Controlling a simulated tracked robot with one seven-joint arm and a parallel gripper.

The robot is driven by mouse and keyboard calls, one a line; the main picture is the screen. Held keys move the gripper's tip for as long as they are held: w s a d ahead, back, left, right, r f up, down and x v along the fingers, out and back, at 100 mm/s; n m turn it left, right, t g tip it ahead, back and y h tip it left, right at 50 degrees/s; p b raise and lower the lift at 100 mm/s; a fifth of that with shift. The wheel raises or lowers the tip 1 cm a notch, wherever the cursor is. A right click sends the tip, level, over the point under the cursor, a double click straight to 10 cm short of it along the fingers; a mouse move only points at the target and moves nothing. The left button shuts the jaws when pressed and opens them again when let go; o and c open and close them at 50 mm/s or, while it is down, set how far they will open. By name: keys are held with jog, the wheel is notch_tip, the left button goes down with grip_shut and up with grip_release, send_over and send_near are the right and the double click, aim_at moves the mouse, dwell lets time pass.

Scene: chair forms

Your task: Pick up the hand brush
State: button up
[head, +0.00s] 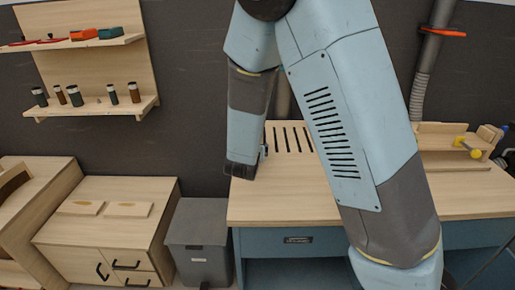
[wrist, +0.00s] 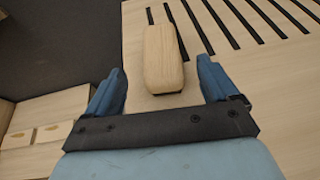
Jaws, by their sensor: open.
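My gripper (wrist: 160,72) is open, with one blue finger to the left of the brush and one to the right. Gaps show between the fingers and the brush. I cannot make out the brush in the head view.
The workbench (head: 290,205) has dark slots near its back edge. A grey bin (head: 198,240) and a wooden cabinet (head: 105,225) stand left of it. A wooden rack with a yellow-ended tool (head: 467,143) sits at the right. Shelves (head: 95,108) with several small items hang on the wall.

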jog(key=shift+r+x, duration=0.2)
jog(key=shift+x, duration=2.45)
jog(key=c, duration=1.1)
jog(key=shift+r, duration=0.1)
jog(key=shift+c, duration=0.2)
